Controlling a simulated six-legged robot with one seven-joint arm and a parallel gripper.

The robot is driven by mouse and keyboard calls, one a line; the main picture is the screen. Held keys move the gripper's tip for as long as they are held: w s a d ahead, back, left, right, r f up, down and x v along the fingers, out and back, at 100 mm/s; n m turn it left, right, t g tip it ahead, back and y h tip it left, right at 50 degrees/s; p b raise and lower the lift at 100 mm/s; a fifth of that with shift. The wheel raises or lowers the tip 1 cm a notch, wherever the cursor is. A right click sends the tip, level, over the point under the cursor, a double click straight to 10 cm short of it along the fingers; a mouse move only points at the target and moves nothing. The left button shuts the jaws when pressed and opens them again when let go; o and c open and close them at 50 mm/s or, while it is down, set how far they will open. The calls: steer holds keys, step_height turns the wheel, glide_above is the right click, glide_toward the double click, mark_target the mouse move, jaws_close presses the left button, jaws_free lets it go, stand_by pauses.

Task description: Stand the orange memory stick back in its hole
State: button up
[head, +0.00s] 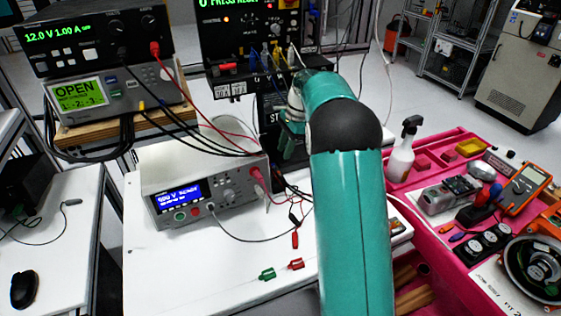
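I cannot make out the orange memory stick or its hole in the head view. My teal arm with its black joint fills the middle and may hide them. The far end of my arm, with a white and teal wrist, bends down in front of the black box marked "ST". My gripper (287,150) is small and dark there, partly covered by my arm. Its fingertips are not clear, and I cannot tell whether it is open or shut or holds anything.
A white bench supply (205,180) stands on the white table (165,270), with green (267,274) and red (296,264) connectors at the front. Cables cross the table. A pink bench (440,265) at right holds a spray bottle (402,150), a multimeter (527,186) and tools.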

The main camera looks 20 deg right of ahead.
steer(key=s+a+r+n+t, duration=0.1)
steer(key=s+a+r+n, duration=0.15)
steer(key=r, duration=0.25)
steer(key=s+a+r+n, duration=0.1)
steer(key=s+r, duration=0.2)
steer(key=r, duration=0.3)
steer(key=s+a+r+n+t+h, duration=0.1)
steer(key=s+a+r+n, duration=0.15)
steer(key=s, duration=0.35)
steer(key=s+a+r+n+h, duration=0.1)
steer(key=s+a+r+n, duration=0.15)
steer(key=s+a, duration=0.2)
steer(key=s+a+f+n+t, duration=0.1)
steer(key=s+n, duration=0.3)
steer(key=s, duration=0.5)
steer(key=s+a+f+n+t+h, duration=0.1)
steer(key=s+a+f+n, duration=0.3)
steer(key=s, duration=0.6)
steer(key=shift+n+t, duration=0.75)
steer(key=shift+t, duration=0.05)
steer(key=shift+o, duration=0.8)
steer(key=shift+w, duration=0.1)
